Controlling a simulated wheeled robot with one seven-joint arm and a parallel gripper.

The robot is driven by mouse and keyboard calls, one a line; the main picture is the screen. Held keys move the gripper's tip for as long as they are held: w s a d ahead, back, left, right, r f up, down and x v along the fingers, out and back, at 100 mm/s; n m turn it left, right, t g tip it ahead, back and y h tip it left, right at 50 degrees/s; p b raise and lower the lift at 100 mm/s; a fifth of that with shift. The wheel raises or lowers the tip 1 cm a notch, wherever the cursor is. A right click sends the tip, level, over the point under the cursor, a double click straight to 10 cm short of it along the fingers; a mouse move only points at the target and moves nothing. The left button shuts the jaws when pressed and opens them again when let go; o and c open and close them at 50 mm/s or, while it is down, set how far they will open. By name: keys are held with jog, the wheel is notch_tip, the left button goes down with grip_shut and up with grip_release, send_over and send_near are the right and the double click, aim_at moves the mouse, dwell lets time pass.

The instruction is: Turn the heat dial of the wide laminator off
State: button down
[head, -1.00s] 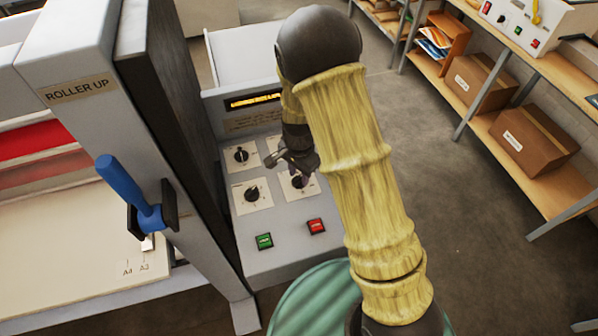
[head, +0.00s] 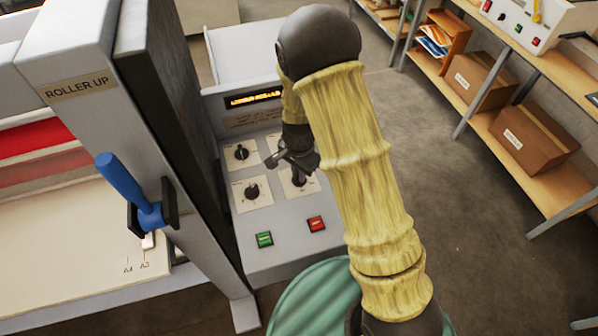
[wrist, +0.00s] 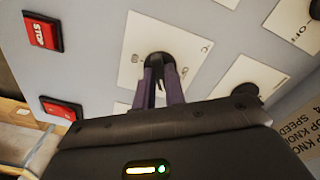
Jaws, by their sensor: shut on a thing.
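The wide laminator's grey control panel (head: 285,245) has several black dials on white plates. My gripper (head: 299,178) is over the lower right dial, which it mostly hides in the head view. In the wrist view my two purple fingers (wrist: 161,85) are shut on this black dial (wrist: 158,59), one on each side. Its white plate (wrist: 135,40) carries a small "C" mark. The dial's pointer cannot be read behind the fingers.
Other dials sit at upper left (head: 241,152) and lower left (head: 252,192). A green button (head: 264,239) and a red button (head: 316,223) are below. A lit display (head: 254,99) is above. A blue-handled lever (head: 128,190) stands left.

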jog(key=n+b, duration=0.2)
jog(key=n, duration=0.4)
jog(key=shift+n, duration=0.3)
jog(key=n+b, duration=0.1)
jog(key=n, duration=0.4)
jog(key=shift+r, duration=0.1)
dwell(0.4)
jog(key=c, duration=1.5)
grip_release()
jog(key=shift+o, duration=0.2)
